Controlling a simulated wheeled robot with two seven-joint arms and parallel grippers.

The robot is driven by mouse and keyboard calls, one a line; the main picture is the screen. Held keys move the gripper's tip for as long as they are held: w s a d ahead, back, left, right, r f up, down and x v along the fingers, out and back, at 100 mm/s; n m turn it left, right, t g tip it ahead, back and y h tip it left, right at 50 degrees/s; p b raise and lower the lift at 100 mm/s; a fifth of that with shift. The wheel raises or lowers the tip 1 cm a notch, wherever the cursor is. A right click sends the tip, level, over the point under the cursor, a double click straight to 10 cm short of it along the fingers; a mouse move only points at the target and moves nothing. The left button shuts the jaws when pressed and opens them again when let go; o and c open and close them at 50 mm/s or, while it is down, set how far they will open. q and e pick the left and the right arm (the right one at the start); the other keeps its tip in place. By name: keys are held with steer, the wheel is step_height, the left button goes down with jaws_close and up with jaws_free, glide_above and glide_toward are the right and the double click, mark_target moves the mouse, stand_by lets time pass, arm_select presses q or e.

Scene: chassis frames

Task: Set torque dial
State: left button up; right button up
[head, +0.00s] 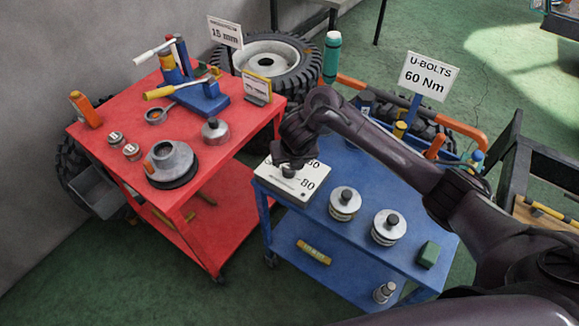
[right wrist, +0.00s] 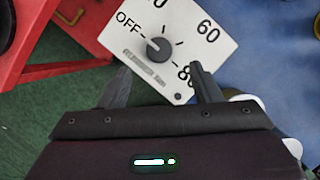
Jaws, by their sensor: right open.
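The torque dial is a white box (head: 312,178) on the left end of the blue cart's top. In the right wrist view the box face (right wrist: 195,30) shows the labels OFF, 60 and 80. Its dark round knob (right wrist: 158,48) is in the middle; I cannot tell for sure which mark it points to. My right gripper (right wrist: 161,84) is open and empty, its fingers spread on either side below the knob in that view. In the head view my right arm reaches over the box and partly hides it. My left gripper is not in view.
A sign (head: 428,77) reads "U-BOLTS 60 Nm". The blue cart (head: 375,165) also holds two silver knobbed cylinders (head: 344,203) (head: 387,227) and a green block (head: 428,254). A red cart (head: 240,112) with tools stands to the left, separated by a narrow gap.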

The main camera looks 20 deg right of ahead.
mark_target(289, 170)
steer(key=b+x, duration=0.1)
steer(key=x, duration=0.6)
steer(key=shift+w+a+f, duration=0.1)
steer(key=shift+f, duration=0.05)
steer(key=c, duration=1)
